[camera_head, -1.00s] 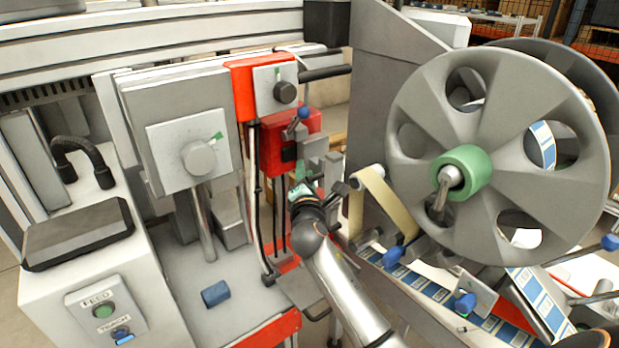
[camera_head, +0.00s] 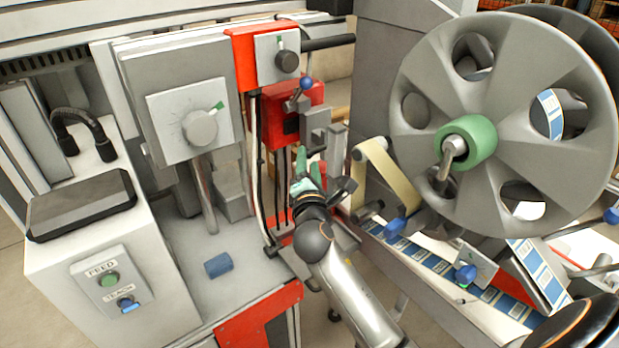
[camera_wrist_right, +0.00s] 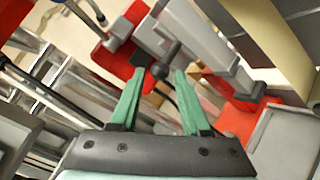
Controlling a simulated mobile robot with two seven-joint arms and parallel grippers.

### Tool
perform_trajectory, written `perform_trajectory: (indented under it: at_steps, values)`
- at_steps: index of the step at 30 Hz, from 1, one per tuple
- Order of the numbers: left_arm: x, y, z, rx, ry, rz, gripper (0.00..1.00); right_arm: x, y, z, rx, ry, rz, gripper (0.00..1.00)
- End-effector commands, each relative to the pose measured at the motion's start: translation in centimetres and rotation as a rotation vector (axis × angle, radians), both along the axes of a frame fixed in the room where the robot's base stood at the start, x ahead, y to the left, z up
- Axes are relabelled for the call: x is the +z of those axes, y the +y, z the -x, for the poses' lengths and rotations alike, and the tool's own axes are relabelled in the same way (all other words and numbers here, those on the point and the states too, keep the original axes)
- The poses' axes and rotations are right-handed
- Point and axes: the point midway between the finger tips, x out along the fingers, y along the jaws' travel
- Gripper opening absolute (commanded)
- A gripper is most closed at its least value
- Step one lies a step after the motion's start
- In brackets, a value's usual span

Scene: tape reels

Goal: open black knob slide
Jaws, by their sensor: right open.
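My right gripper (camera_head: 308,166) is open, with its green fingers raised in front of the machine's red and grey parts. In the right wrist view, a small black knob (camera_wrist_right: 160,73) on a short stem shows between and just beyond the tips of the open right gripper (camera_wrist_right: 160,82). The knob sits beside a grey sliding block (camera_wrist_right: 195,35), which is next to a red housing (camera_wrist_right: 122,45). In the head view, the grey block (camera_head: 314,130) stands just above the fingers. I cannot tell whether a finger touches the knob. My left gripper is not in view.
A large grey reel (camera_head: 545,110) with a green hub stands at the right. A tan tape strip (camera_head: 388,178) runs close beside my right gripper. A blue-tipped lever (camera_head: 305,84) is above it. A round black knob (camera_head: 286,62) sits on the upper red box.

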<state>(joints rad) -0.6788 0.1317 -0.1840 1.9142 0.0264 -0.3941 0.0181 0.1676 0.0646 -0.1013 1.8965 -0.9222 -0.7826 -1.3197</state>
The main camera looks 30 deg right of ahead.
Motion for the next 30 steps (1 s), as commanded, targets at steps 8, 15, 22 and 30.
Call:
perform_trajectory:
  at_steps: [8, 15, 22, 30]
  values:
    - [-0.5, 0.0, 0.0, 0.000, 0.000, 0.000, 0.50, -0.1, 2.3, 4.1, 0.001, 0.001, 0.001, 0.47]
    - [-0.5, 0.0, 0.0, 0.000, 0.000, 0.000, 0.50, 0.0, 2.7, 4.9, -0.001, 0.001, 0.000, 0.47]
    - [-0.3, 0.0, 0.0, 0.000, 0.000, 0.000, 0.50, 0.1, 2.8, 5.0, -0.001, 0.002, 0.001, 0.53]
    - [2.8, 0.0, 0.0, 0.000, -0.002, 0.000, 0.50, 0.3, 4.1, 7.4, -0.001, 0.002, 0.001, 0.64]
